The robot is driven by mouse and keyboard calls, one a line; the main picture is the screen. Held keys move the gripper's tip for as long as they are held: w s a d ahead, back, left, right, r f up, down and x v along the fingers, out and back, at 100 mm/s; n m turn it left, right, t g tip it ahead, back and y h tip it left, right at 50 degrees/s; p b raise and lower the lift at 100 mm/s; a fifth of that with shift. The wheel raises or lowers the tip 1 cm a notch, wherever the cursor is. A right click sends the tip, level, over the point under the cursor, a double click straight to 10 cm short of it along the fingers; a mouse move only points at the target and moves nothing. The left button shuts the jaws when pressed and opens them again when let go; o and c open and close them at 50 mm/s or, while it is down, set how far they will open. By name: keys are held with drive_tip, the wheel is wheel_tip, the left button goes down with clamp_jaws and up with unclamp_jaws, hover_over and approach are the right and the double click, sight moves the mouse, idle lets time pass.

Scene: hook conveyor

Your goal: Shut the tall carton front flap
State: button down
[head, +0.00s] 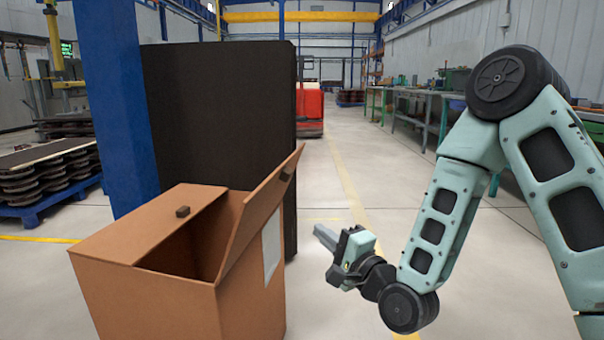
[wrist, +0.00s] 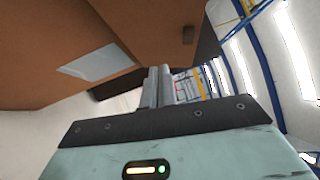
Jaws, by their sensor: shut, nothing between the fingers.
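The tall carton (head: 160,300) is a brown box standing in front of me at the lower left in the head view. One flap (head: 150,225) with a small dark block lies over the left part of its top. Another flap (head: 262,205) stands up and leans outward on the right side, with a dark block near its upper corner; that block (wrist: 188,35) also shows in the wrist view. The opening between them is dark inside. My gripper (head: 322,236) is shut and empty, to the right of the carton and apart from it. Its fingers (wrist: 157,85) point toward the carton's side in the wrist view.
A tall black panel (head: 220,110) and a blue post (head: 115,100) stand right behind the carton. A white label (wrist: 98,63) is on the carton's side. The floor to the right of the carton is clear. Workbenches (head: 430,100) line the right wall.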

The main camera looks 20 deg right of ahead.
drive_tip(key=w+d+r+m+t+h, duration=0.1)
drive_tip(key=d+r+m+t+h, duration=0.1)
drive_tip(key=d+m, duration=0.15)
drive_tip(key=b, duration=0.2)
approach(291, 176)
drive_tip(key=w+d, duration=0.2)
drive_tip(key=w, duration=0.3)
drive_tip(key=shift+w+a+r+n+b, duration=0.15)
drive_tip(key=shift+w+a+b, duration=0.1)
drive_tip(key=shift+a, duration=0.2)
drive_tip(key=shift+w+a+r+b, duration=0.1)
drive_tip(key=shift+w+a+r, duration=0.15)
drive_tip(key=shift+a, duration=0.25)
drive_tip(key=shift+w+a+r+n+b, duration=0.1)
drive_tip(key=shift+w+a+b, duration=0.1)
drive_tip(key=shift+a, duration=0.25)
drive_tip(key=shift+r, duration=0.1)
